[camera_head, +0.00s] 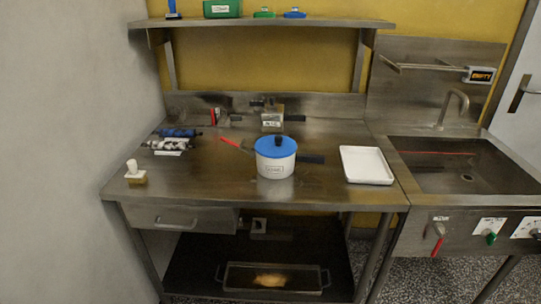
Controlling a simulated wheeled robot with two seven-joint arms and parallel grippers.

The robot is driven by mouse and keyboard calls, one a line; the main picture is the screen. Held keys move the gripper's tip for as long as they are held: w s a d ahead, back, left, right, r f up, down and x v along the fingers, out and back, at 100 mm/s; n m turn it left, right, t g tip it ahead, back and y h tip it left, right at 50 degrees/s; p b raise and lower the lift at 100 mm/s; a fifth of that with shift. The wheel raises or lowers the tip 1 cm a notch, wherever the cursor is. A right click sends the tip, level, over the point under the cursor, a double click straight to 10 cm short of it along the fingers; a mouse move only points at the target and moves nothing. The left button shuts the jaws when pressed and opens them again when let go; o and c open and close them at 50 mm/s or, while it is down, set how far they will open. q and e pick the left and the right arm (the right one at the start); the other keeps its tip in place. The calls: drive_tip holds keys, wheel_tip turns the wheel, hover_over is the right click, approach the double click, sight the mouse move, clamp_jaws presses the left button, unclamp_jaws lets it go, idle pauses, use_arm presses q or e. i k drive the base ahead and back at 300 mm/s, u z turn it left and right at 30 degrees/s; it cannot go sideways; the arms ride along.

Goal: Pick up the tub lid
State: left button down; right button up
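A white tub (275,165) with a label stands upright on the middle of the steel worktop. A blue lid (275,146) with a dark knob on top sits on it. Neither of my grippers shows in the head view.
A white tray (366,165) lies right of the tub, near the sink (465,165). A red-handled tool (232,144) lies just behind the tub. A shelf (262,24) spans above.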

sight(275, 147)
drive_tip(key=u, duration=1.6)
drive_tip(key=i, duration=0.9)
drive_tip(key=z, duration=0.4)
